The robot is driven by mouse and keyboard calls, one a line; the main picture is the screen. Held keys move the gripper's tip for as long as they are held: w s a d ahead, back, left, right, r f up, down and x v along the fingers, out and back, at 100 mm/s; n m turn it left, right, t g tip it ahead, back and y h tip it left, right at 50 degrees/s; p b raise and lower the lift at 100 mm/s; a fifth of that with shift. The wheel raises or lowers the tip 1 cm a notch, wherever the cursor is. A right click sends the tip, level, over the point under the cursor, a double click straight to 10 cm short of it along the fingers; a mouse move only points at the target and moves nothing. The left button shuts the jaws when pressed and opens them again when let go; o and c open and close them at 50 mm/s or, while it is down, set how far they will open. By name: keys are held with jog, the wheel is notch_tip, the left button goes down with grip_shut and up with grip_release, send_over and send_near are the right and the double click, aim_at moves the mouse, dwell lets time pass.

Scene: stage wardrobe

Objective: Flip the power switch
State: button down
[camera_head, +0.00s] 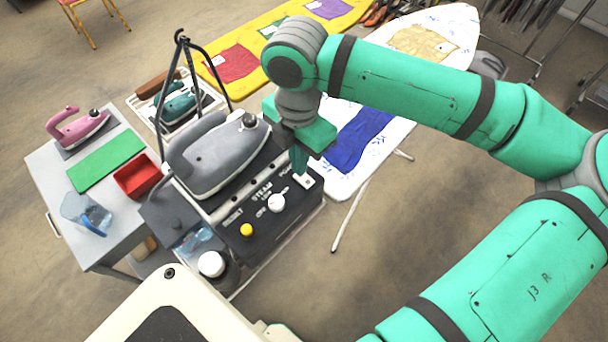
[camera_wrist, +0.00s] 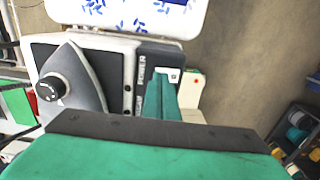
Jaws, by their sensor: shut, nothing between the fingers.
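The power switch sits on a small white plate (camera_head: 306,181) at the right end of the dark control panel on the steam station (camera_head: 234,222). In the wrist view the plate (camera_wrist: 174,75) shows beside the POWER lettering. My gripper (camera_head: 300,172) points down at this end of the panel, its fingers shut and empty. In the wrist view the fingertips (camera_wrist: 162,75) overlap the plate's edge and hide part of it. I cannot tell whether they touch the switch or which way it is set.
A grey iron (camera_head: 215,155) rests on the station, with a white knob (camera_head: 277,203) and yellow button (camera_head: 246,230) on the panel. A dark frame (camera_head: 181,75) rises behind. A white ironing board (camera_head: 398,140) stands behind right. A side table (camera_head: 50,165) holds a red bin (camera_head: 137,177).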

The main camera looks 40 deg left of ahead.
jog(key=shift+f, duration=0.75)
dwell(0.8)
jog(key=shift+r, duration=0.15)
notch_tip(320, 180, up, 7)
dwell(0.8)
dwell(0.5)
